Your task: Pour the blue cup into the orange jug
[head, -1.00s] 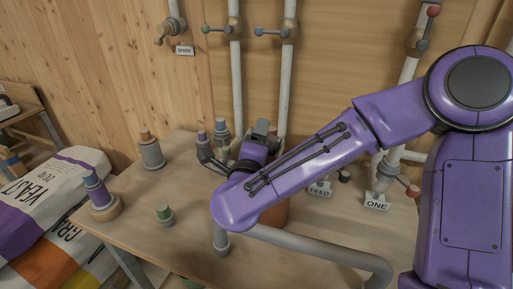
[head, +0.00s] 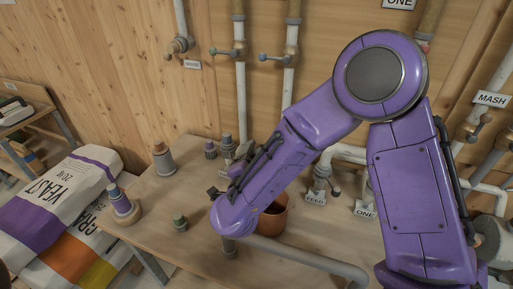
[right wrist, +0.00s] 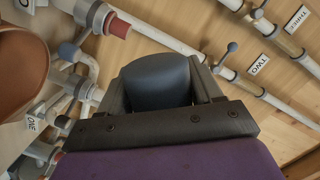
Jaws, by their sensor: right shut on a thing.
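The orange jug (head: 273,223) stands on the table, partly hidden behind my right forearm in the head view. Part of its rounded side also fills the left edge of the right wrist view (right wrist: 20,75). My right gripper (right wrist: 157,78) is shut on the blue cup (right wrist: 155,82), which sits between its two dark fingers. In the head view my purple arm covers most of that gripper and the cup. The jug is close to the cup, with a visible gap between them in the wrist view. I cannot tell how far the cup tilts or what it contains. My left gripper is not in view.
A thick grey pipe (head: 305,258) crosses in front of the jug. Wall pipes and valves stand behind.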

